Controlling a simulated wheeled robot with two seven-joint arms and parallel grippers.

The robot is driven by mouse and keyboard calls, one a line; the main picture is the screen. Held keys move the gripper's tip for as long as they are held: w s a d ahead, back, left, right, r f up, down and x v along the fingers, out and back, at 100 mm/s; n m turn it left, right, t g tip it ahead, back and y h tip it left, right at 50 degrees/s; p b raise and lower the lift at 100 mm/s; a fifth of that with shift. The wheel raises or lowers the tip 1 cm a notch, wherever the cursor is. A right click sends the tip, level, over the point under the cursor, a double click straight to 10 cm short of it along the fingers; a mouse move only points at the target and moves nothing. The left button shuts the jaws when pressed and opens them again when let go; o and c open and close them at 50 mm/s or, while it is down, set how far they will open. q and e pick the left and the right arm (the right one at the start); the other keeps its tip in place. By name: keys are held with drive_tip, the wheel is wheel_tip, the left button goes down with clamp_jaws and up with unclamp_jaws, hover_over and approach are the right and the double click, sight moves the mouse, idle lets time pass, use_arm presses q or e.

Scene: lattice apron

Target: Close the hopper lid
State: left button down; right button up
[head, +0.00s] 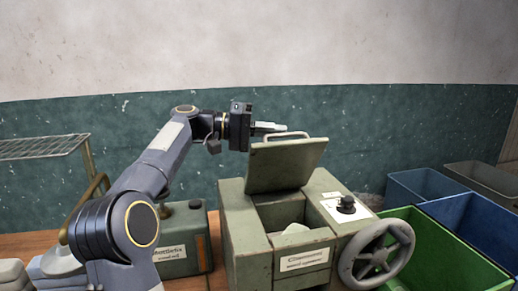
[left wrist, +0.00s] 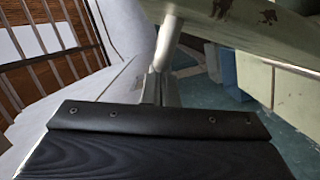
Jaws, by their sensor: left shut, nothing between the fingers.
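The hopper (head: 276,255) is a grey-green box with a labelled front. Its lid (head: 285,168) stands raised at the back, tilted up, with the opening uncovered and something pale inside. A bar handle (head: 287,136) runs along the lid's top edge. My left gripper (head: 284,127) is shut and empty at the lid's top edge, close to the handle. In the left wrist view the shut fingers (left wrist: 158,88) point toward the lid's underside or face (left wrist: 240,28), beside a pale bar. I cannot tell whether they touch. My right gripper is not in view.
A control panel with a black knob (head: 346,205) and a grey handwheel (head: 377,254) sit at the hopper's right. A green bin (head: 455,255) and blue bins (head: 424,184) stand farther right. A green canister (head: 184,238) stands left of the hopper, with a wire rack (head: 42,147) behind.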

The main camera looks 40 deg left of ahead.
sight(284, 156)
use_arm(q)
drive_tip(key=s+d+f+m+b, duration=0.1)
drive_tip(key=d+b, duration=0.1)
drive_tip(key=b, duration=0.1)
drive_tip(key=s+d+f+m+y+b, duration=0.1)
drive_tip(key=s+b, duration=0.1)
drive_tip(key=b, duration=0.1)
drive_tip(key=s+d+f+m+b, duration=0.1)
drive_tip(key=d+m+b, duration=0.1)
drive_tip(key=shift+s+d+f+b, duration=0.25)
drive_tip(key=shift+d+f+b, duration=0.05)
drive_tip(key=shift+b, duration=0.1)
drive_tip(key=shift+s+d+f+m+t+y+b, duration=0.2)
drive_tip(key=shift+s+d+f+m+y+b, duration=0.25)
drive_tip(key=shift+s+d+f+m+b, duration=1.2)
drive_tip(key=shift+w+d+f+m+t+y+b, duration=0.4)
drive_tip(key=shift+f+b, duration=0.6)
drive_tip(key=shift+b, duration=1.65)
drive_tip(key=shift+s+d+f+m+y+b, duration=0.8)
drive_tip(key=shift+f+b, duration=0.5)
drive_tip(key=shift+b, duration=0.85)
drive_tip(key=shift+s+a+h, duration=0.1)
drive_tip(key=shift+s+h, duration=0.05)
drive_tip(key=shift+h, duration=0.1)
